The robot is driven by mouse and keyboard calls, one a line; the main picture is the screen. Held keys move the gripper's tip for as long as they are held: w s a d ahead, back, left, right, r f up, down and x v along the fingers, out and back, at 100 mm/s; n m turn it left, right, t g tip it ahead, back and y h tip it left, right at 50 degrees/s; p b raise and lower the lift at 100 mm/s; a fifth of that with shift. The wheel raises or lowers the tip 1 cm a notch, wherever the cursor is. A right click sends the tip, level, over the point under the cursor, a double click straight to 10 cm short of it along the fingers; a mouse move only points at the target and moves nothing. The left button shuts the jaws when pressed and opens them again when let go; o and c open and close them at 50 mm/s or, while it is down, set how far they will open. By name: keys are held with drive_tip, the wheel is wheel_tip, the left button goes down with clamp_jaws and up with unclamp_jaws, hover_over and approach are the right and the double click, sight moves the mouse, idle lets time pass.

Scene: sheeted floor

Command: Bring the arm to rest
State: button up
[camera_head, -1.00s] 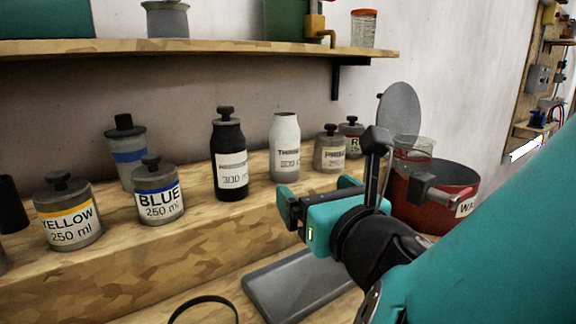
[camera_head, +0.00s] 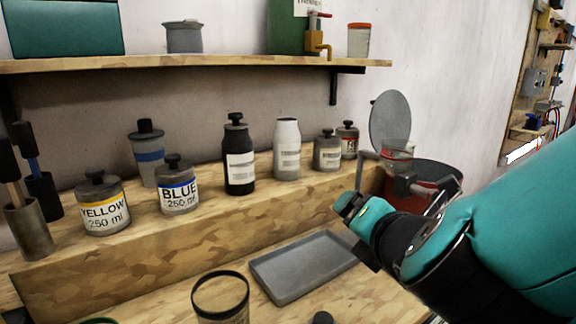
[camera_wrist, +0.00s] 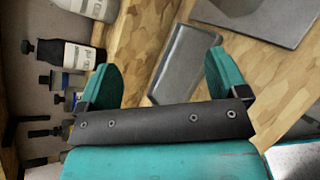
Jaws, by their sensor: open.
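My gripper (camera_head: 352,228) is at the right of the head view, above the worktop near the right end of the grey tray (camera_head: 300,268). My teal arm reaches in from the right edge. In the wrist view the two teal fingers (camera_wrist: 162,78) are spread apart with nothing between them. The grey tray lies beyond the fingers there (camera_wrist: 187,62). In the head view the fingers are partly hidden by the gripper's own body.
Jars and bottles line the raised ledge, including the yellow jar (camera_head: 102,204), blue jar (camera_head: 175,186) and black bottle (camera_head: 238,160). A red waste bin (camera_head: 430,180) stands close behind my arm. A clear beaker (camera_head: 220,296) stands at the front. A shelf (camera_head: 200,65) runs above.

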drive_tip(key=s+d+f+m+g+p, duration=0.1)
drive_tip(key=s+d+m+g+p, duration=0.45)
drive_tip(key=m, duration=0.75)
drive_tip(key=s+a+r+m+g+y, duration=0.1)
drive_tip(key=s+r+m+g, duration=0.2)
drive_tip(key=s, duration=0.3)
drive_tip(key=s+a+r+m+g+y, duration=0.1)
drive_tip(key=s+r+m+g, duration=0.1)
drive_tip(key=s+m+g, duration=0.3)
drive_tip(key=shift+s+a+r+y+p, duration=0.35)
drive_tip(key=shift+s+r+y+p, duration=0.05)
drive_tip(key=shift+s, duration=0.75)
drive_tip(key=shift+g, duration=0.25)
